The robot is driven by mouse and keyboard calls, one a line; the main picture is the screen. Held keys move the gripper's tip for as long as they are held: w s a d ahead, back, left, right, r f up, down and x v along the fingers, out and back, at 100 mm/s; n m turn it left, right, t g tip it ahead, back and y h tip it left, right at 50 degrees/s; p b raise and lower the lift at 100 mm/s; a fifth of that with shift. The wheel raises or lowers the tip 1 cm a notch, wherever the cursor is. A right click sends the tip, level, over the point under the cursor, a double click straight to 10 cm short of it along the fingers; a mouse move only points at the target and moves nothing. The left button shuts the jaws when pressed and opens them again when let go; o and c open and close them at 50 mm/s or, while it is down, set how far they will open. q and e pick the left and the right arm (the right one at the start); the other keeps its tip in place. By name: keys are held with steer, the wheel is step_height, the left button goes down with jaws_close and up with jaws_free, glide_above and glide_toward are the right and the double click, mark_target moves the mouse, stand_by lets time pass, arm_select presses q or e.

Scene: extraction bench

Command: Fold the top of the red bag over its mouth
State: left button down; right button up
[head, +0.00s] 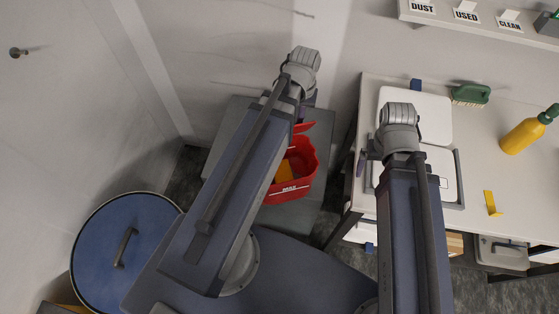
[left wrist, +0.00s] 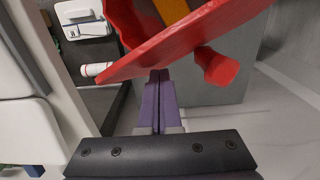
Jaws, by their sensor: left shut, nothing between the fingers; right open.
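The red bag (head: 298,185) sits on a grey stand, partly hidden behind my left arm in the head view. Its mouth faces up and something yellow (head: 284,171) shows inside. A red flap (head: 303,127) shows at its far side. In the left wrist view the flap (left wrist: 180,38) stretches across the top, with a red knob-like tab (left wrist: 217,66) beside it. My left gripper (left wrist: 158,73) is shut and empty, its purple fingertips at the flap's edge; I cannot tell if they touch. My right gripper (head: 364,160) is open over the bench, mostly hidden by its own arm.
The white bench (head: 482,145) at right holds white trays (head: 428,113), a green brush (head: 471,94) and a yellow bottle (head: 525,134). A shelf (head: 480,18) labelled DUST, USED and CLEAN is above. A round blue lid (head: 95,255) is at lower left. A wall stands behind the stand.

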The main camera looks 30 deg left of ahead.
mark_target(306, 125)
arm_select(q)
steer(key=shift+s+d, duration=1.65)
steer(key=shift+s, duration=0.25)
step_height(306, 125, up, 7)
steer(key=p, duration=0.7)
steer(key=shift+r, duration=0.1)
arm_select(e)
step_height(306, 125, up, 7)
arm_select(q)
steer(key=shift+d, duration=0.1)
steer(key=s+d+m+y, duration=0.1)
steer(key=s+d+m, duration=0.2)
steer(key=d+m, duration=0.3)
steer(key=d, duration=0.4)
steer(key=shift+d+f+m, duration=0.3)
steer(key=shift+d, duration=0.05)
arm_select(e)
steer(key=shift+f, duration=0.25)
arm_select(q)
steer(key=shift+s, duration=0.1)
stand_by(0.3)
